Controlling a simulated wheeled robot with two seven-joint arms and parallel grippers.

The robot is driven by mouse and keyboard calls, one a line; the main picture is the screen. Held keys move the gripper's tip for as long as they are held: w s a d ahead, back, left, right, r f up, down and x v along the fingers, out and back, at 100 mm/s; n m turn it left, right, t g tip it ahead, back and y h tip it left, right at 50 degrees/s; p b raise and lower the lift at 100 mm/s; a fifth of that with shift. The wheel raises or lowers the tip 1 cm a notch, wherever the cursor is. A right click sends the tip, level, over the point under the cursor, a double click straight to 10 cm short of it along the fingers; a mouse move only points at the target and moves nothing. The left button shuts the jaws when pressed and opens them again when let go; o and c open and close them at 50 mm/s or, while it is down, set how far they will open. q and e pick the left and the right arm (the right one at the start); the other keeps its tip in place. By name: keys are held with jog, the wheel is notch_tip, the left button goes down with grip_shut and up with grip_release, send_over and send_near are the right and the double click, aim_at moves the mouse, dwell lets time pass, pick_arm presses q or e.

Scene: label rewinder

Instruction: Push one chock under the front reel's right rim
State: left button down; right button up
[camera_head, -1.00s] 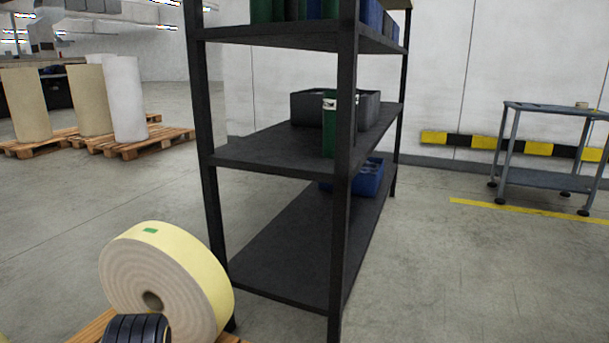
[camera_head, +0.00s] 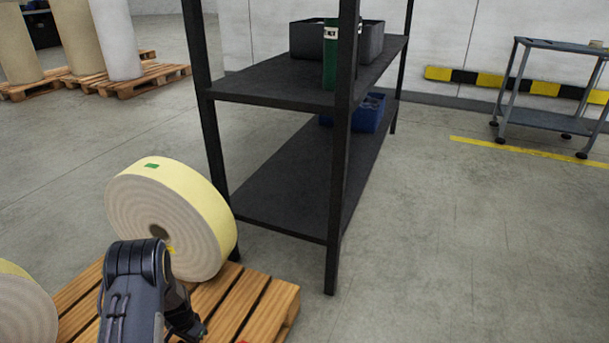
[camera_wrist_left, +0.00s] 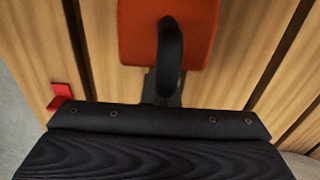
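A pale yellow reel (camera_head: 205,215) stands upright on a wooden pallet (camera_head: 262,297) in the head view. Part of a second reel (camera_head: 22,312) shows at the lower left edge. I cannot tell for sure which is the front reel. My left arm covers the lower face of the standing reel. In the left wrist view, an orange-red block (camera_wrist_left: 135,42), likely a chock, lies on the pallet slats. My left gripper (camera_wrist_left: 168,50) is a dark shape over the block's middle; its finger gap and any contact are unclear. My right gripper is not in view.
A small red piece (camera_wrist_left: 62,95) shows near the pallet's edge in the wrist view. A black shelf rack (camera_head: 290,222) stands just behind the reel and pallet. The floor to the right is clear up to a grey cart (camera_head: 545,118).

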pick_arm(q)
jog(key=shift+s+a, duration=0.1)
jog(key=shift+s, duration=0.2)
jog(key=shift+s+a+f, duration=0.15)
jog(key=shift+s+a, duration=0.1)
jog(key=shift+s, duration=0.45)
jog(key=shift+s+a+p, duration=0.25)
jog(key=shift+s+p, duration=0.05)
jog(key=shift+s, duration=0.1)
jog(key=shift+s+a+p, duration=0.15)
jog(key=shift+s+a, duration=0.2)
jog(key=shift+s, duration=0.55)
jog(key=shift+s+a+p, duration=0.1)
jog(key=shift+s+a, duration=0.25)
jog(key=shift+s, duration=0.5)
jog(key=shift+s+a+p, duration=0.15)
jog(key=shift+s+a, duration=0.2)
jog(key=shift+s, duration=0.55)
